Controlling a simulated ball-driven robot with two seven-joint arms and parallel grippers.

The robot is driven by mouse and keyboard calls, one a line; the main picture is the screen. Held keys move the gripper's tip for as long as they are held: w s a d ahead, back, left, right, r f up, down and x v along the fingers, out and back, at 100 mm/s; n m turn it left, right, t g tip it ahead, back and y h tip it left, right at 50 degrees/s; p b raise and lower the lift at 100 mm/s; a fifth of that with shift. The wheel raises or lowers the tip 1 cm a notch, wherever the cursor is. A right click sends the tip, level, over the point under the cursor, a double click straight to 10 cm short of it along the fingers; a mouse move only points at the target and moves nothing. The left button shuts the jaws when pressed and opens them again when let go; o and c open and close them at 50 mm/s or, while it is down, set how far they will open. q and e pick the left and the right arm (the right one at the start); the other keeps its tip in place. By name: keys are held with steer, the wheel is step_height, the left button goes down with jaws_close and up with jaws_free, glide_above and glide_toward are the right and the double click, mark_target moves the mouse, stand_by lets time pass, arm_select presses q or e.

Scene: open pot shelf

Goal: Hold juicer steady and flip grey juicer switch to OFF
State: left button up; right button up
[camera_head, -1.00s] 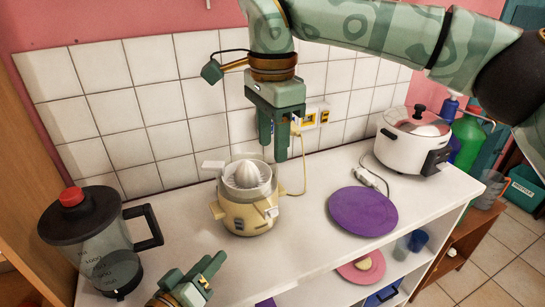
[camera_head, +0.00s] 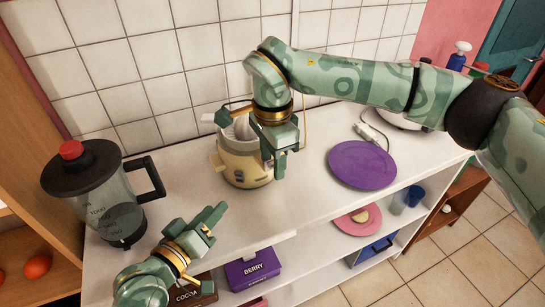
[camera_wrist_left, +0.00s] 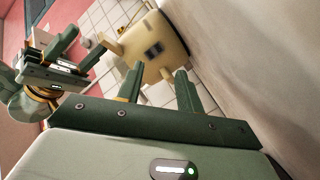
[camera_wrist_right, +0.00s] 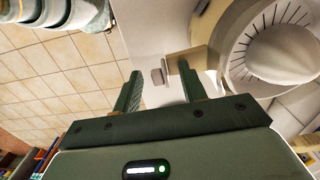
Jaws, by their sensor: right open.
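The cream juicer (camera_head: 240,172) stands upright on the white shelf top, its ribbed white cone (camera_wrist_right: 285,52) uppermost. Its dark grey switch (camera_wrist_left: 153,50) shows on the body in the left wrist view; its setting is too small to read. My right gripper (camera_head: 280,160) is at the juicer's right side, fingers pointing down, hiding part of it. In the right wrist view its fingers are apart, one close to a tan side tab (camera_wrist_right: 183,68); contact is unclear. My left gripper (camera_wrist_left: 158,88) is open and empty, low in front of the juicer and apart from it.
A blender jug (camera_head: 100,195) with a red-knobbed lid stands at the left. A purple plate (camera_head: 361,164) lies to the right, with a white cooker (camera_head: 405,118) behind my right arm. Boxes and a pink plate (camera_head: 358,219) sit below. The tiled wall is close behind.

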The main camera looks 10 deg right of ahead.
jaws_close()
stand_by(1.2)
